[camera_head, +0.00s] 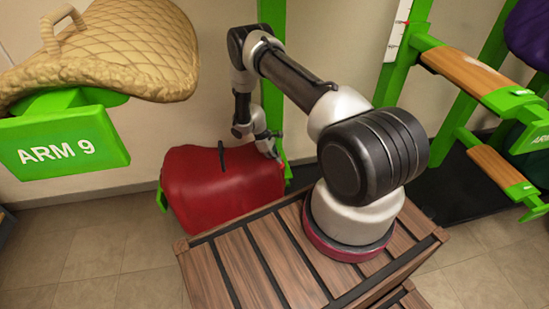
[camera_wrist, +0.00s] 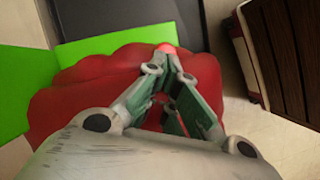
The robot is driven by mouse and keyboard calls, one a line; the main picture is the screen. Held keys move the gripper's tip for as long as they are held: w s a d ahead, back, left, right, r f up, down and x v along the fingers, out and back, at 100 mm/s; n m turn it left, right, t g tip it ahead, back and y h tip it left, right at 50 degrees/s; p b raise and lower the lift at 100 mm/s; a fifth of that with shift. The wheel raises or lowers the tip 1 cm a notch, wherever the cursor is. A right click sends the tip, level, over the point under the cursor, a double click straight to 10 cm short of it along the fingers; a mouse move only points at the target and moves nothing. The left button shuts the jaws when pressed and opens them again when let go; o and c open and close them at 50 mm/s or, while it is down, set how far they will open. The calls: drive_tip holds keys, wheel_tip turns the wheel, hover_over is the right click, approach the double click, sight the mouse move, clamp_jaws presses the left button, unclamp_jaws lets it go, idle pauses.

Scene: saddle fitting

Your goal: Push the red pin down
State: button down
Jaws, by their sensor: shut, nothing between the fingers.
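A small bright red round tip (camera_wrist: 167,47), which looks like the red pin, shows right at my fingertips in the wrist view. Most of it is hidden behind the fingers, and I cannot tell whether they touch it. My gripper (camera_wrist: 166,56) is shut and empty, its two fingers meeting in a point. In the head view my gripper (camera_head: 272,150) hangs at the right end of a red saddle (camera_head: 222,195), beside a green upright (camera_head: 272,105). The pin cannot be made out in the head view. The red saddle (camera_wrist: 70,110) lies behind the fingers in the wrist view.
A green plate (camera_wrist: 95,47) lies beside the red saddle in the wrist view. A tan quilted saddle (camera_head: 120,50) rests on a green arm marked "ARM 9" (camera_head: 65,145). Green racks with wooden bars (camera_head: 470,72) stand at right. A slatted wooden crate (camera_head: 230,265) is in front.

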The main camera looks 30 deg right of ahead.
drive_tip(key=shift+f, duration=0.75)
drive_tip(key=shift+s, duration=0.1)
drive_tip(key=v, duration=1.4)
drive_tip(key=s+r+m+g, duration=0.2)
drive_tip(key=s+m, duration=0.1)
drive_tip(key=s, duration=0.5)
drive_tip(key=s+r+m+y, duration=0.1)
drive_tip(key=s+r, duration=0.3)
drive_tip(key=r, duration=0.5)
drive_tip(key=s+a+r+m+t, duration=0.1)
drive_tip(key=s+r+m, duration=0.15)
drive_tip(key=r, duration=0.75)
drive_tip(key=s+r+m+y, duration=0.1)
drive_tip(key=s+r, duration=0.3)
drive_tip(key=r, duration=0.5)
drive_tip(key=s+r+m+t+y, duration=0.1)
drive_tip(key=s+r+t, duration=0.7)
drive_tip(key=s+r, duration=1)
drive_tip(key=shift+a+r+m, duration=0.25)
drive_tip(key=shift+r+m, duration=0.2)
drive_tip(key=shift+r, duration=0.5)
